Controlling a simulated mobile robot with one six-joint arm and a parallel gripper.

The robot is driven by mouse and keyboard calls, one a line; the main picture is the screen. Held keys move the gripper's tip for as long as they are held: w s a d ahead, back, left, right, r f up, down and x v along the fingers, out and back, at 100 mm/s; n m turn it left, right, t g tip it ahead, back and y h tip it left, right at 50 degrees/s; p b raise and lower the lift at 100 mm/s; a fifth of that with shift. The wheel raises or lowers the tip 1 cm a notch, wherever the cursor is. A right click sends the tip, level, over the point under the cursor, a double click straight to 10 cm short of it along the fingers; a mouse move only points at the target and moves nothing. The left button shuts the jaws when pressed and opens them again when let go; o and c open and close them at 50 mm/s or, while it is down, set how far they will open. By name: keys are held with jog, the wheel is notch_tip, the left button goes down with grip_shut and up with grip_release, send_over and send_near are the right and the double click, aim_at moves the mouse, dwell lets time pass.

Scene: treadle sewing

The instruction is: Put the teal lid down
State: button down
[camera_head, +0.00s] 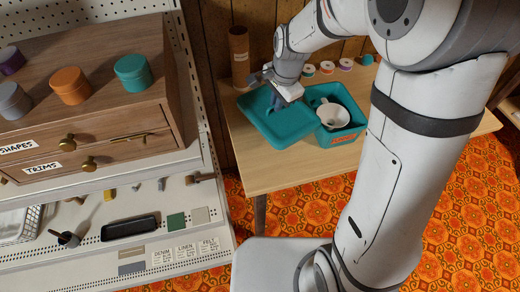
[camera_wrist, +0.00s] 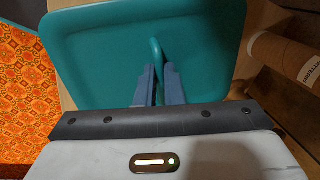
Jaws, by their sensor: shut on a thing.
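The teal lid (camera_head: 281,119) is a flat rectangular panel with a raised rim and a loop handle. In the wrist view the lid (camera_wrist: 95,60) fills the upper middle, and its handle (camera_wrist: 156,50) stands between my fingers. My gripper (camera_wrist: 159,84) is shut on that handle. In the head view my gripper (camera_head: 277,104) is over the lid, left of the teal box (camera_head: 345,137). The box is open and holds a white funnel-like cup. I cannot tell whether the lid touches the table (camera_head: 240,140).
A labelled brown tube (camera_head: 239,55) stands at the table's back left; it also shows in the wrist view (camera_wrist: 285,65). Several thread spools (camera_head: 327,67) line the table's back. A shelf with a wooden drawer cabinet (camera_head: 90,130) stands at the left. The table's right end (camera_head: 440,132) looks clear.

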aim_at(268, 109)
jog(key=shift+s+a+f, duration=0.3)
jog(key=shift+a+f, duration=0.15)
jog(key=shift+a, duration=0.15)
jog(key=shift+s+a+f, duration=0.25)
jog(key=shift+a+f, duration=0.2)
jog(key=shift+a, duration=0.15)
jog(key=shift+n, duration=0.3)
jog(key=f, duration=0.4)
jog(key=shift+a+f+b, duration=0.2)
jog(key=shift+f+b, duration=0.05)
jog(key=shift+b, duration=0.05)
jog(key=shift+f, duration=2.25)
jog(key=shift+f+b, duration=0.15)
jog(key=shift+b, duration=0.15)
jog(key=c, duration=1.6)
grip_release()
jog(key=shift+o, duration=0.2)
